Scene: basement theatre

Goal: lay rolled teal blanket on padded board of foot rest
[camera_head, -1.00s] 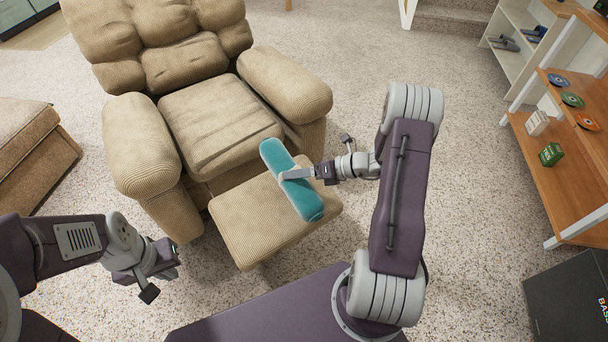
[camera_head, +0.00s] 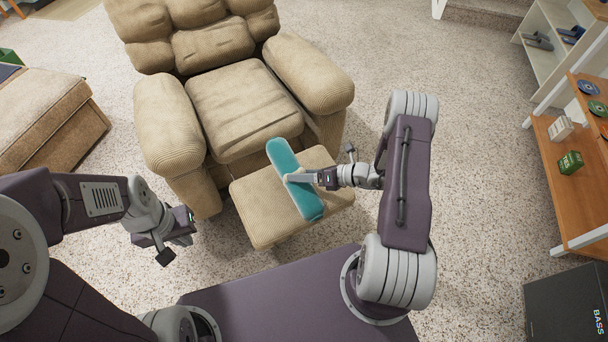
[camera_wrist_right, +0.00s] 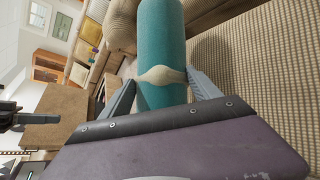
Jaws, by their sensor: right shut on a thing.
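The rolled teal blanket (camera_head: 284,158) is a long roll with a pale band (camera_wrist_right: 161,76) around its middle. My right gripper (camera_head: 301,177) is shut on it at the band, with one finger on each side in the right wrist view. In the head view the roll overlaps the padded board of the foot rest (camera_head: 258,212), a tan corduroy pad in front of the recliner. I cannot tell whether the roll touches the board. My left gripper (camera_head: 178,236) hangs empty over the carpet to the left of the foot rest; its finger gap is not clear.
The tan recliner (camera_head: 240,105) stands behind the foot rest. A tan ottoman (camera_head: 45,115) is at the left. A wooden shelf (camera_head: 575,190) with small items and a black bass box (camera_head: 568,305) are at the right. Carpet between them is free.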

